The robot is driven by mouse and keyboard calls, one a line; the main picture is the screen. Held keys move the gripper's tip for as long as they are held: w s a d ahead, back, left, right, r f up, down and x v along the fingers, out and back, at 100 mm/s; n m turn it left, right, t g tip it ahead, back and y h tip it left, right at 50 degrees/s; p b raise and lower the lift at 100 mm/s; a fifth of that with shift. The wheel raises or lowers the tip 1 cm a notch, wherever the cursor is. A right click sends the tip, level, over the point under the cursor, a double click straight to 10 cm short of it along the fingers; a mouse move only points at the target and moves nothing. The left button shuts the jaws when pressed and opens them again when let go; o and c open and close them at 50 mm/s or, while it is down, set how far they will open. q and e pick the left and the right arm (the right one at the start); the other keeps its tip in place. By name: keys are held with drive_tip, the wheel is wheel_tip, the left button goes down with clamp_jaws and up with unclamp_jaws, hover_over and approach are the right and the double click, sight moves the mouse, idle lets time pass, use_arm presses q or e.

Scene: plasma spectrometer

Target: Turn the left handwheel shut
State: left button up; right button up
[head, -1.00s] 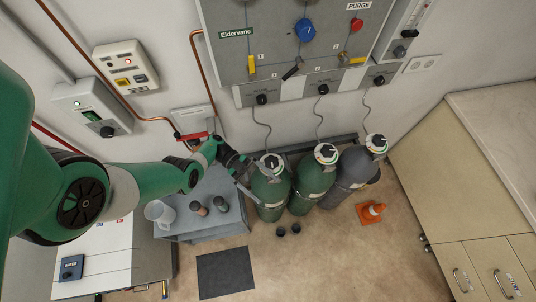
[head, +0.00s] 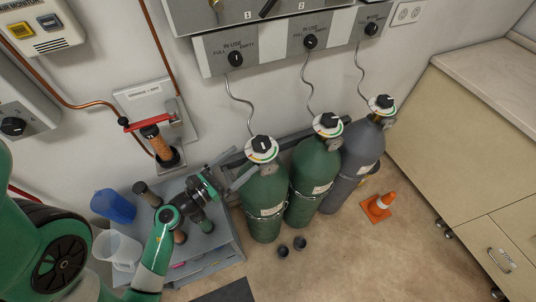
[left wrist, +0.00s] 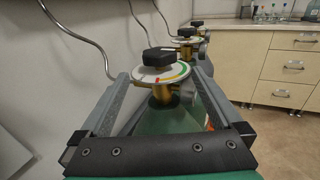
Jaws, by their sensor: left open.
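The left handwheel (head: 262,143) is a black knob over a white dial with coloured bands, on top of the leftmost green cylinder (head: 266,205). In the left wrist view the handwheel (left wrist: 160,57) is ahead, above a brass valve. My left gripper (head: 243,168) is open and empty, at the left side of this cylinder's top. In the left wrist view its two fingers (left wrist: 160,80) point at the valve, one to each side, below knob level. I cannot tell whether they touch anything. My right gripper is not in view.
A second green cylinder (head: 314,175) and a grey one (head: 358,165) stand to the right with similar knobs. A grey cart (head: 205,250) with cups is below my left arm.

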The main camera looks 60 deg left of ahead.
sight(268, 139)
use_arm(q)
drive_tip(key=p+x, duration=0.1)
drive_tip(key=x, duration=1)
drive_tip(key=shift+w+a, duration=0.15)
drive_tip(key=shift+w, duration=0.25)
drive_tip(key=c, duration=1.3)
